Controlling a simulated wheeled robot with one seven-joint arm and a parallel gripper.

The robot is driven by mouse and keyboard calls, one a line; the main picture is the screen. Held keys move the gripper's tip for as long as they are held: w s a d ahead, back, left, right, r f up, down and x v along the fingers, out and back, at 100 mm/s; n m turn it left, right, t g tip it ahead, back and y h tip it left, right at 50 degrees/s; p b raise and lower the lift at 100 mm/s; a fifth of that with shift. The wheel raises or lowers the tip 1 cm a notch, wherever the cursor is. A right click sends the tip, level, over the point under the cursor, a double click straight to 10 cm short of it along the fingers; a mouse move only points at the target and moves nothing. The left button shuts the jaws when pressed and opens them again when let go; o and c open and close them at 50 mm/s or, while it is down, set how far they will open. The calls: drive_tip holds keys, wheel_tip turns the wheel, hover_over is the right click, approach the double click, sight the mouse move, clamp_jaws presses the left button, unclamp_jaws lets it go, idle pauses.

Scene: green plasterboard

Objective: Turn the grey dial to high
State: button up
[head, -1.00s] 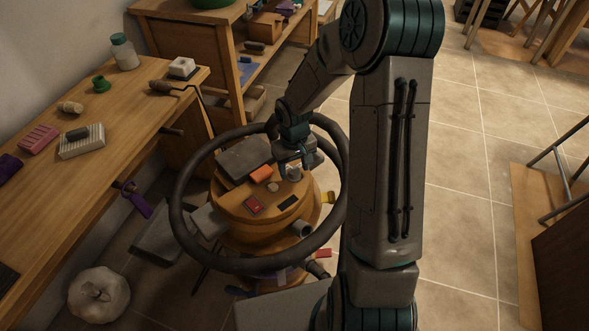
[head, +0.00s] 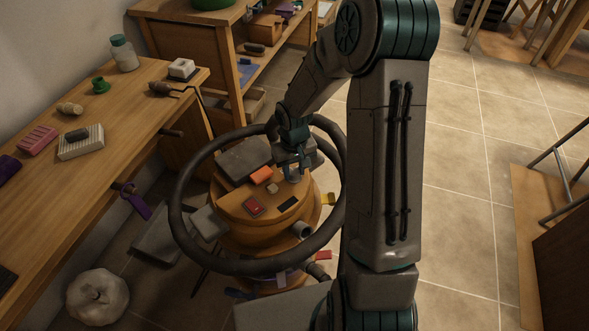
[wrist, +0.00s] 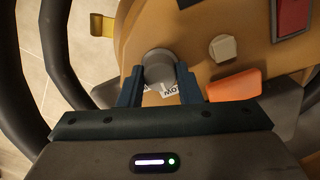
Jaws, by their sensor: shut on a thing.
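The grey dial (wrist: 159,66) is a round knob on the orange-brown wooden body (wrist: 140,30). In the wrist view my gripper (wrist: 160,74) has its two dark blue fingers on either side of the dial, shut on it. A small white label (wrist: 168,90) with black letters, seemingly "LOW", shows just below the dial and is partly covered. In the head view my gripper (head: 294,168) reaches down onto the top of the wooden body (head: 240,208); the dial is mostly hidden by the fingers there. I cannot read the dial's setting.
A large dark ring (head: 181,215) surrounds the wooden body. An orange block (head: 261,175), a red piece (head: 253,206), a small pale knob (head: 272,188) and a black piece (head: 288,204) sit near the dial.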

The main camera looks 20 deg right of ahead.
sight(294, 172)
drive_tip(key=m+b, duration=0.2)
drive_tip(key=m, duration=0.3)
drive_tip(key=shift+m, duration=0.4)
drive_tip(key=m, duration=0.5)
drive_tip(key=shift+m, duration=0.3)
drive_tip(key=o, duration=1)
wheel_tip(294, 172, up, 14)
drive_tip(key=shift+f+p, duration=0.1)
drive_tip(key=shift+p, duration=1.1)
drive_tip(key=shift+s, duration=0.1)
